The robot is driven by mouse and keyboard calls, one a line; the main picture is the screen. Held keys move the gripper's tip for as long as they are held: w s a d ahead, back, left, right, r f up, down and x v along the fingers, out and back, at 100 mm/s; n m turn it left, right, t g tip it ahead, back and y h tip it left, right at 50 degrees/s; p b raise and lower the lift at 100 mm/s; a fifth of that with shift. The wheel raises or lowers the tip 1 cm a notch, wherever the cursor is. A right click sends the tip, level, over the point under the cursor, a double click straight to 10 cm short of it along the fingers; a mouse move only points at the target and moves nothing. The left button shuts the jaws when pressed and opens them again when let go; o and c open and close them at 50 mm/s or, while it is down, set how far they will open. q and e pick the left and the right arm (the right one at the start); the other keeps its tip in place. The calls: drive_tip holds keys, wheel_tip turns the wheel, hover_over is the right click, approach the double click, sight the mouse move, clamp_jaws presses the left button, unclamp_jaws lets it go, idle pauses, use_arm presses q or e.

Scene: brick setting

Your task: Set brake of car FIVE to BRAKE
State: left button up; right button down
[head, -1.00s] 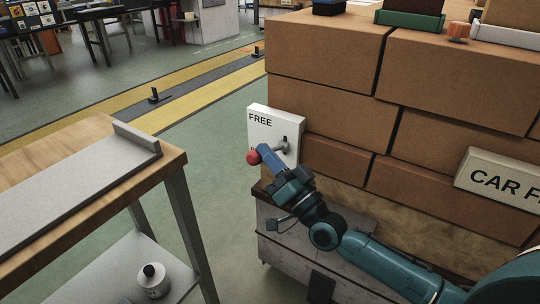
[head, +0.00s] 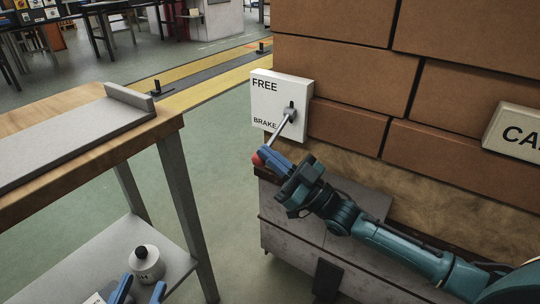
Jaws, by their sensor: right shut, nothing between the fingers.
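A white brake panel (head: 262,104) marked FREE at the top and BRAKE at the bottom is fixed to the brick-loaded car. Its metal lever (head: 281,132) slants down and left from the pivot, past the BRAKE word, to a red knob (head: 258,159). My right gripper (head: 268,155) is shut and empty, its blue fingers right against or just in front of the knob, partly hiding it. My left gripper (head: 140,291) shows only its blue fingertips at the bottom edge, spread apart. A cream sign (head: 515,132) on the car reads "CA", the rest cut off.
A wooden-topped table (head: 60,195) with a grey plate stands at left. Green floor lies between table and car. Yellow-edged track (head: 215,82) runs behind.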

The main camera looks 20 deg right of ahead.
drive_tip(key=shift+w+d+f, duration=0.1)
drive_tip(key=shift+f, duration=0.3)
use_arm(q)
drive_tip(key=shift+r, duration=0.15)
